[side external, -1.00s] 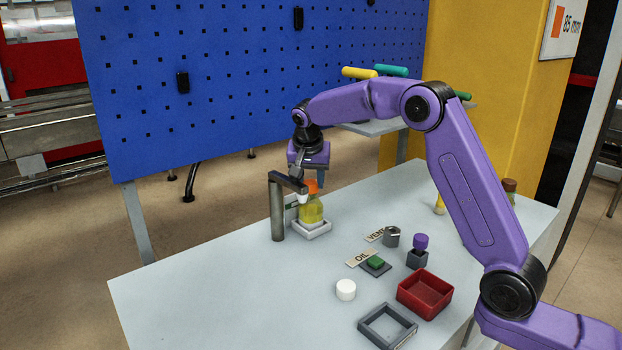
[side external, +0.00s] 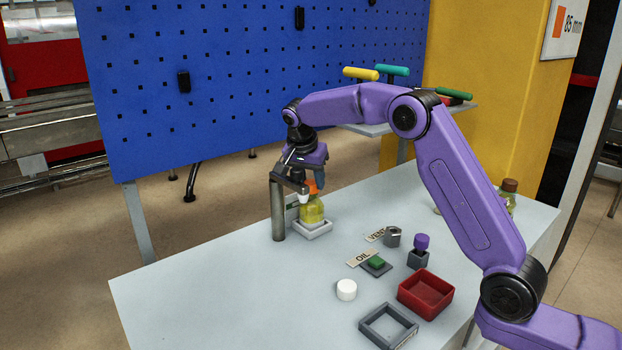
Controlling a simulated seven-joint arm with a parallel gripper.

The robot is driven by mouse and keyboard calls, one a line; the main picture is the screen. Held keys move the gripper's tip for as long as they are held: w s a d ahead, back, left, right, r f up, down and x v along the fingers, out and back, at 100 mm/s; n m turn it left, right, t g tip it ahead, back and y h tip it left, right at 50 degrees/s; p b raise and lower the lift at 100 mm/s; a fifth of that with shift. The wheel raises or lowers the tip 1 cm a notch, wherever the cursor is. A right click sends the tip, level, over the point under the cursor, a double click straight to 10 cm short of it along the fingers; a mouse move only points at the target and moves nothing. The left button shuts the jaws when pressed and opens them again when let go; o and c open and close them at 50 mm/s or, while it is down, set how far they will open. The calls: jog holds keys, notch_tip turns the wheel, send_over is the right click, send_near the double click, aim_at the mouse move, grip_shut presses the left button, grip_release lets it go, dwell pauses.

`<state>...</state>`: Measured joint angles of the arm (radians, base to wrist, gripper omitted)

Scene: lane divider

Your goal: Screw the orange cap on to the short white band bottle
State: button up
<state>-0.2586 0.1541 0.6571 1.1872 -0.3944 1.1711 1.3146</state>
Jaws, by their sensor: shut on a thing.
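A bottle with yellow contents (side external: 313,210) stands upright in a white square holder (side external: 318,233) at the left of the table. The orange cap (side external: 312,186) is at the top of the bottle, between the fingers of my gripper (side external: 309,184). My gripper is shut on the cap from above. The cap looks in line with the bottle neck, but I cannot tell how far it is seated. A white band on this bottle cannot be made out. Part of the cap and neck is hidden by the fingers and by a grey post's arm.
The grey post (side external: 278,208) with a white-tipped overhanging arm stands close by the bottle. A white cap (side external: 346,289), red tray (side external: 425,292), grey frame (side external: 388,326), OIL plate (side external: 362,258) and purple knob (side external: 421,242) lie to the right. A brown-capped bottle (side external: 509,186) stands far right. The front left is clear.

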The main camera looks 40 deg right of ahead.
jog(key=shift+m, duration=0.4)
jog(key=shift+g, duration=0.3)
jog(key=shift+m, duration=0.9)
jog(key=o, duration=0.6)
jog(key=shift+n, duration=0.9)
jog(key=shift+n+t, duration=0.4)
jog(key=shift+n, duration=0.5)
